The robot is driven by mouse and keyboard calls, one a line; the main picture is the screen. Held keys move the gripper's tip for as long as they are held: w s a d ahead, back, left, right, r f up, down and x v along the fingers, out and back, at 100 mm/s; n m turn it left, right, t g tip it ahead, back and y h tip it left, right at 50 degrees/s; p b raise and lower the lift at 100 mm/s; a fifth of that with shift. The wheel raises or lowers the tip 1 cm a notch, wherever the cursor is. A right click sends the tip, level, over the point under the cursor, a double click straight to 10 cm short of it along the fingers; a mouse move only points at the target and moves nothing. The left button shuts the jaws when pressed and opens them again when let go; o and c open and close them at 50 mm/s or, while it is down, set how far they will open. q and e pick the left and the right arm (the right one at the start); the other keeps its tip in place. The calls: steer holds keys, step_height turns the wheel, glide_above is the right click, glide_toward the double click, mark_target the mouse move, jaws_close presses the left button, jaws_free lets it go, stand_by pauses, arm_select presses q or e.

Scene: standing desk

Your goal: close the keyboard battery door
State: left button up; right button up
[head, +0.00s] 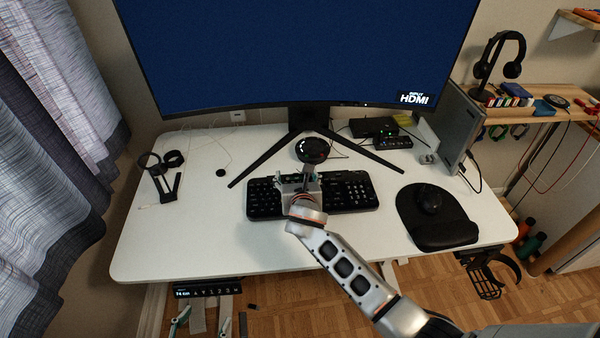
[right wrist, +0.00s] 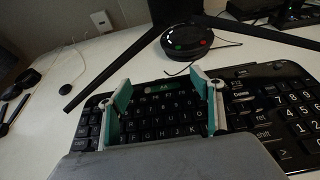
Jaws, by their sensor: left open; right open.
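The black keyboard (head: 350,190) lies on the white desk below the monitor; it also fills the lower right wrist view (right wrist: 285,105). A green strip marked "AA" (right wrist: 165,87) shows at the keyboard's back edge, between my right fingers in that view. I cannot tell whether it is the battery door or how far any door stands open. My right gripper (head: 298,179) is open and empty above the keyboard's left-middle part, its fingers apart (right wrist: 163,98). It hides some of the keys. My left gripper (head: 211,321) is open and empty, low in front of the desk's front edge.
A round black device (head: 312,150) stands just behind the keyboard, near the monitor stand's leg (head: 265,160). A mouse (head: 429,200) on a black pad (head: 440,230) lies to the right. Headphones or glasses-like black items (head: 163,175) lie at left. The desk's front left is clear.

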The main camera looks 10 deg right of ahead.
steer(key=shift+w+f, duration=0.2)
steer(key=shift+w, duration=0.15)
arm_select(q)
steer(key=shift+w+d+f, duration=0.15)
steer(key=shift+w+f, duration=0.2)
arm_select(e)
steer(key=shift+r, duration=0.15)
steer(key=shift+s, duration=0.1)
steer(key=shift+c, duration=1.2)
steer(key=c, duration=0.9)
steer(key=shift+o, duration=0.2)
steer(key=shift+s+f+t+b, duration=0.1)
steer(key=shift+f+t+b, duration=0.4)
steer(key=shift+b, duration=0.6)
steer(key=shift+r, duration=0.1)
steer(key=shift+r+t+b, duration=0.15)
steer(key=shift+t+b, duration=0.15)
arm_select(q)
steer(key=f, duration=0.1)
steer(key=s+f, duration=0.1)
steer(key=f, duration=0.1)
steer(key=shift+f, duration=0.25)
